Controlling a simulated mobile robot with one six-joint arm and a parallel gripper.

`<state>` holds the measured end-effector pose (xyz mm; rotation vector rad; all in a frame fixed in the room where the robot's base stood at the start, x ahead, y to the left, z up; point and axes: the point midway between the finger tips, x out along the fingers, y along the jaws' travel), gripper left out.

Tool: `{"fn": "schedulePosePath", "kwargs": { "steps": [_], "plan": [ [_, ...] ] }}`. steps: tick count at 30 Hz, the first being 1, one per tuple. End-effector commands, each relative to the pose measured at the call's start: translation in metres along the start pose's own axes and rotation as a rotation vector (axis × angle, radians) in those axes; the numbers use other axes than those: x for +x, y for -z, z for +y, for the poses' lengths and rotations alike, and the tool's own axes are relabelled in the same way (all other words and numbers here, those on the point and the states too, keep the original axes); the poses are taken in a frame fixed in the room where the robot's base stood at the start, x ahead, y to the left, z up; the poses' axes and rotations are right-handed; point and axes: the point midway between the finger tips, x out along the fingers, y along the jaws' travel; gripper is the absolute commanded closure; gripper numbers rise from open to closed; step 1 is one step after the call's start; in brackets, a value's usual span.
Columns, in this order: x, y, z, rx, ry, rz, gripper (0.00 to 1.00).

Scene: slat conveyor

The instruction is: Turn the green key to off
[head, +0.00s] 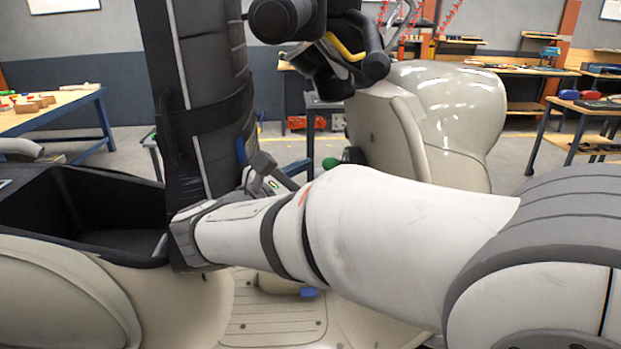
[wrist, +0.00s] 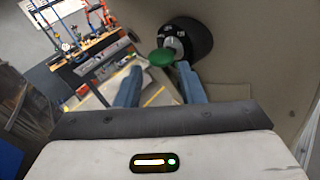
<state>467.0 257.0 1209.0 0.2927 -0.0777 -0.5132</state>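The green key (wrist: 160,57) has a rounded green head and sits at a round black lock (wrist: 186,38) on a beige panel. In the head view, the green key (head: 330,163) shows as a small green knob just beyond my arm. My gripper (wrist: 159,68) has two blue fingers spread apart, with the key's head in line with the gap at their tips. I see no contact. In the head view, my gripper (head: 298,168) is partly hidden behind my arm. The key's turn angle is hard to tell.
The beige body (head: 440,110) of a scooter-like vehicle surrounds the lock. A black open compartment (head: 60,190) is at left, and a flat footboard (head: 275,325) is below. Handlebars (head: 330,35) rise above. Workbenches (head: 60,110) stand farther back.

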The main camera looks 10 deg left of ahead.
Motion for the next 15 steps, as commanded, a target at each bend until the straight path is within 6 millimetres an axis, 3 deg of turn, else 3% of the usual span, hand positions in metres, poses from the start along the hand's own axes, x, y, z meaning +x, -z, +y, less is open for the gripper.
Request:
{"fn": "schedulePosePath", "kwargs": {
  "steps": [6,15],
  "plan": [
    [0.028,-0.001,-0.002,0.001,0.008,-0.002,0.65],
    [0.034,0.000,-0.002,0.001,0.007,-0.001,0.65]
  ]
}}
